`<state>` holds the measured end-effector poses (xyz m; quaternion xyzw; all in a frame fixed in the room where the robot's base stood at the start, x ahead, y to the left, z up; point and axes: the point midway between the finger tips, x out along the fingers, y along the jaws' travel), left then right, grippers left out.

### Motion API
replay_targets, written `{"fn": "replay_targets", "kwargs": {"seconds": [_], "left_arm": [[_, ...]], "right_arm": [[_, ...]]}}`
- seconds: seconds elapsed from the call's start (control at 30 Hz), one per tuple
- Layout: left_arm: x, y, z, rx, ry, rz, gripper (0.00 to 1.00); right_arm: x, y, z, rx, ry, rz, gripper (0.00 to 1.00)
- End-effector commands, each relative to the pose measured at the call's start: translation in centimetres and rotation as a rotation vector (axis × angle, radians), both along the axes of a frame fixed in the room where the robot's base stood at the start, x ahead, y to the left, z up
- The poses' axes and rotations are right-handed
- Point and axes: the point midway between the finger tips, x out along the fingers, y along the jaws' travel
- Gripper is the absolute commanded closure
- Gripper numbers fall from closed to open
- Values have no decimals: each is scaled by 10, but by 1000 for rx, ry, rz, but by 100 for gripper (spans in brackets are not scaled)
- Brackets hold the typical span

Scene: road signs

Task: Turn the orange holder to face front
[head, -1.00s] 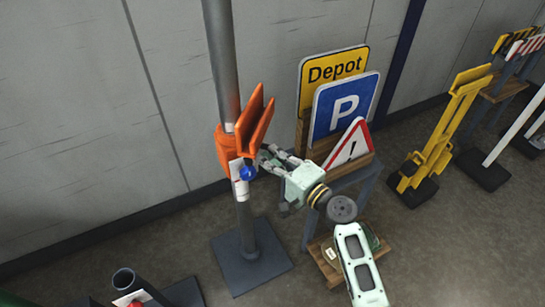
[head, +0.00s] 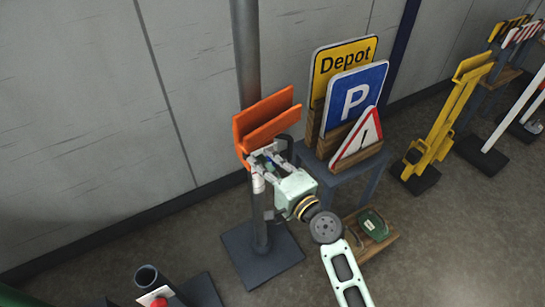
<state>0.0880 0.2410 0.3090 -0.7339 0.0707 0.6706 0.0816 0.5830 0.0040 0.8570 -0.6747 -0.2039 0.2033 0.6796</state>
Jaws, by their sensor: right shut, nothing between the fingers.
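The orange holder (head: 267,117) is a slotted bracket on a grey upright post (head: 244,50) with a dark square base (head: 262,262). Its slot now runs across the picture, rising a little to the right. My right gripper (head: 262,160) is at the holder's lower front side, its fingers against or very close to the orange part. The fingers look shut with nothing between them. The gripper hides the holder's lower part and the blue knob. My left gripper is not in view.
A rack right of the post holds a yellow Depot sign (head: 342,65), a blue P sign (head: 355,98) and a warning triangle (head: 358,138). A low wooden stand with a green object (head: 372,224) is beside my right arm. A yellow barrier (head: 448,122) stands farther right.

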Motion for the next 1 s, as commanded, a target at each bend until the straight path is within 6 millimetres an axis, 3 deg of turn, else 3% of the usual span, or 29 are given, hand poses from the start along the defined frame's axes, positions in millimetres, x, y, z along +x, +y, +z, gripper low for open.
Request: {"fn": "replay_targets", "kwargs": {"seconds": [0.17,0.53,1.0], "left_arm": [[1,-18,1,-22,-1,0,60],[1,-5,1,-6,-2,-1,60],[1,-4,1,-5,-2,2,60]], "right_arm": [[-2,12,0,1,1,0,100],[-3,20,0,0,0,0,100],[-3,20,0,0,0,1,100]]}}
